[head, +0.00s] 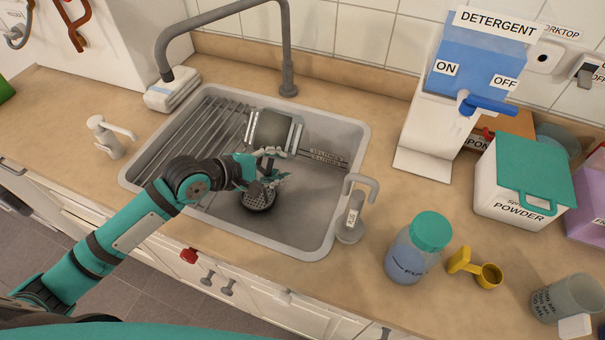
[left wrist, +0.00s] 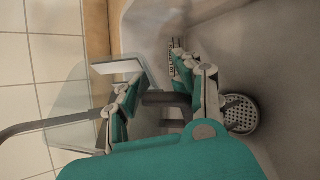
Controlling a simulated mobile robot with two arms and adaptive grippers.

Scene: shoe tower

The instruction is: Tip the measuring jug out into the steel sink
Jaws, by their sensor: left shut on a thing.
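The measuring jug (head: 273,130) is a clear, greyish vessel, held tilted over the steel sink (head: 322,232). My left gripper (head: 266,167) is shut on its handle. In the left wrist view the fingers (left wrist: 162,100) close around a dark handle, and the clear jug wall (left wrist: 85,112) shows beside them. The jug is above the basin, behind the round perforated drain strainer (head: 258,198). I cannot tell whether liquid is in the jug or pouring. My right gripper is not in view.
A grey tap (head: 288,60) arches behind the sink. A small dispenser (head: 350,215) stands at its right edge. On the right counter are a teal-lidded bottle (head: 410,252), a yellow scoop (head: 475,268), a powder box (head: 512,190), a detergent dispenser (head: 435,125) and a printed beaker (head: 567,298).

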